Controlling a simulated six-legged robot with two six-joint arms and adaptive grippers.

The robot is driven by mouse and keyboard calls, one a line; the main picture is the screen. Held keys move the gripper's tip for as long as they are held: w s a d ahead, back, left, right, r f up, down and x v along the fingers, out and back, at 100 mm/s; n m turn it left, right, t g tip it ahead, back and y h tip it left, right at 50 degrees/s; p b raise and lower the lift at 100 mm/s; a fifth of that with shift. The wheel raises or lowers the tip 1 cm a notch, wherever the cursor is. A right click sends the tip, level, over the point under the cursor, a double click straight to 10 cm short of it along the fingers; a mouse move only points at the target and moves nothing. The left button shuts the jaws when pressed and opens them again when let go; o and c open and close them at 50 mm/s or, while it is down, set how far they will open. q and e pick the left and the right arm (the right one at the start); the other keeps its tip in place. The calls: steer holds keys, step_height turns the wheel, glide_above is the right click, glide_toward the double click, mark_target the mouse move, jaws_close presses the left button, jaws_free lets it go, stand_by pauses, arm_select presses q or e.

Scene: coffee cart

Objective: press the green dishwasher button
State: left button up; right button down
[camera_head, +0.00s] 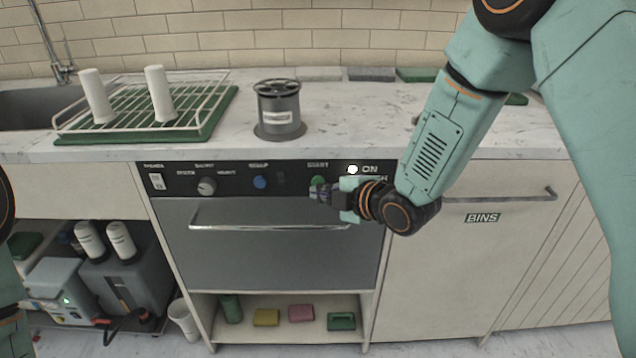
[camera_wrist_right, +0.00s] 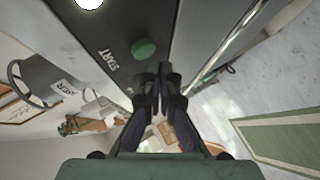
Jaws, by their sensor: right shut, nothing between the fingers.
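The dishwasher's dark control panel (camera_head: 222,180) runs under the counter edge. Its green button (camera_head: 318,180) sits below the START label, just above my right gripper (camera_head: 314,193) in the head view. In the right wrist view the green button (camera_wrist_right: 143,49) is round and fully visible, a little beyond the fingertips. My right gripper (camera_wrist_right: 160,72) is shut and empty. A gap shows between its tips and the button in that view; the depth of that gap is hard to judge. The white light (camera_head: 352,169) by ON is lit. My left gripper is not in view.
A blue button (camera_head: 260,182) and a knob (camera_head: 207,186) are on the same panel. The door handle (camera_head: 270,227) sticks out below. A rack with cups (camera_head: 210,118) and a grey canister (camera_head: 278,112) stand on the counter above. A bins handle (camera_head: 500,197) is at right.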

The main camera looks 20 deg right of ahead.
steer(key=shift+w, duration=0.15)
steer(key=shift+w+d, duration=0.1)
steer(key=shift+w, duration=0.2)
steer(key=shift+w+d, duration=0.15)
steer(key=shift+w, duration=0.3)
stand_by(1.0)
steer(key=shift+s+a, duration=0.25)
steer(key=shift+s, duration=0.6)
steer(key=shift+p, duration=0.3)
steer(key=shift+s+a, duration=0.25)
steer(key=shift+s, duration=0.55)
steer(key=shift+s+a, duration=0.2)
steer(key=shift+s, duration=0.6)
steer(key=shift+s+a, duration=0.25)
steer(key=shift+s, duration=0.55)
